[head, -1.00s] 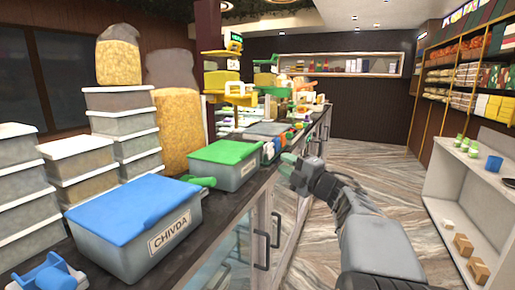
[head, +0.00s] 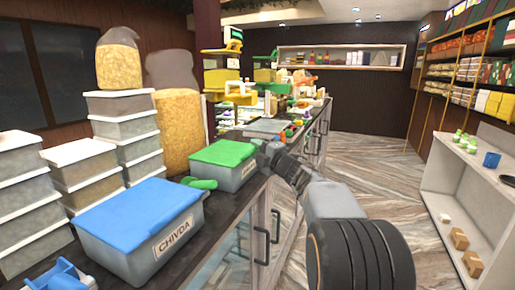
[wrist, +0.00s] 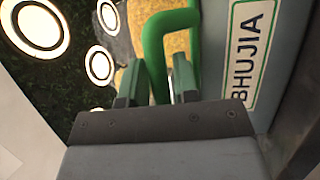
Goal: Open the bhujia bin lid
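The bhujia bin (head: 237,177) is a grey tub on the counter with a green lid (head: 222,153), which lies shut on it. In the wrist view its white BHUJIA label (wrist: 247,50) shows at the right. My gripper (head: 268,152) is at the right front side of this bin. In the wrist view a bent green handle (wrist: 153,45) of the lid passes between the two green fingers of my gripper (wrist: 158,80). It lies close to both fingers; whether they press on it I cannot tell. In the head view my gripper hides the handle.
A blue-lidded CHIVDA bin (head: 140,215) stands nearer on the counter, with a green object (head: 200,183) beside it. Stacked white-lidded tubs (head: 124,128) line the left. Scales and small items crowd the counter beyond. A white shelf (head: 465,190) stands right; the aisle floor is open.

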